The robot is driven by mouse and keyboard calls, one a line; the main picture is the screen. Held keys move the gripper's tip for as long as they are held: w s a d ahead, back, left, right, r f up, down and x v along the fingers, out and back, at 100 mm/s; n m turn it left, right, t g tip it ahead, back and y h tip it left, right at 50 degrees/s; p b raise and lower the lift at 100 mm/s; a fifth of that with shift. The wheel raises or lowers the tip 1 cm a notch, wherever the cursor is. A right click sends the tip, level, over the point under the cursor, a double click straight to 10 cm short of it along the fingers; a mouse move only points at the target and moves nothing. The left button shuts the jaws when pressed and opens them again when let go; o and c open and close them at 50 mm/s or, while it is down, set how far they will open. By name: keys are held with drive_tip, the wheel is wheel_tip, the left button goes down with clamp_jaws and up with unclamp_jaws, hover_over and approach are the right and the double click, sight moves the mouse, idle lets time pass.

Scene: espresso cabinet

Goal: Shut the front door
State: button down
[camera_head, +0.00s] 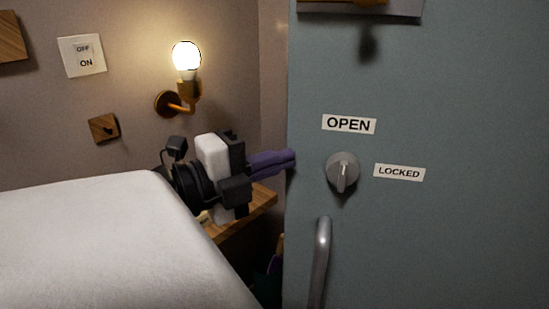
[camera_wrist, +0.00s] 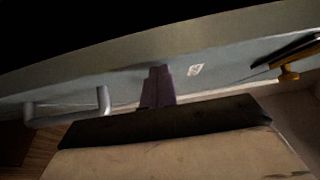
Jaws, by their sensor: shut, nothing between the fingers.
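The front door (camera_head: 450,240) is a grey-blue panel filling the right side of the head view. It has a round silver lock knob (camera_head: 342,172) between the labels OPEN and LOCKED, and a silver bar handle (camera_head: 322,262) below. My gripper (camera_head: 290,159) is shut and empty, with its purple fingers at the door's left edge. In the wrist view the fingers (camera_wrist: 158,85) point at the door surface (camera_wrist: 120,80), and the handle (camera_wrist: 65,112) is at the left. I cannot tell whether the fingertips touch the door.
A lit wall lamp (camera_head: 186,62), an OFF/ON switch plate (camera_head: 82,56) and a small wooden wall plate (camera_head: 104,128) are on the wall at left. A wooden shelf (camera_head: 245,215) lies below my gripper. A shelf-like fixture (camera_head: 365,8) is on the door's top.

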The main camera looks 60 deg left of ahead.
drive_tip(key=w+a+h, duration=0.1)
drive_tip(key=w+a, duration=0.7)
drive_tip(key=w, duration=0.5)
drive_tip(key=w+a+m+h, duration=0.1)
drive_tip(key=w+a, duration=0.7)
drive_tip(key=w, duration=0.5)
drive_tip(key=shift+w+a+m, duration=0.2)
drive_tip(key=shift+a+m, duration=0.1)
drive_tip(key=shift+a, duration=0.1)
drive_tip(key=shift+s+d+f, duration=0.1)
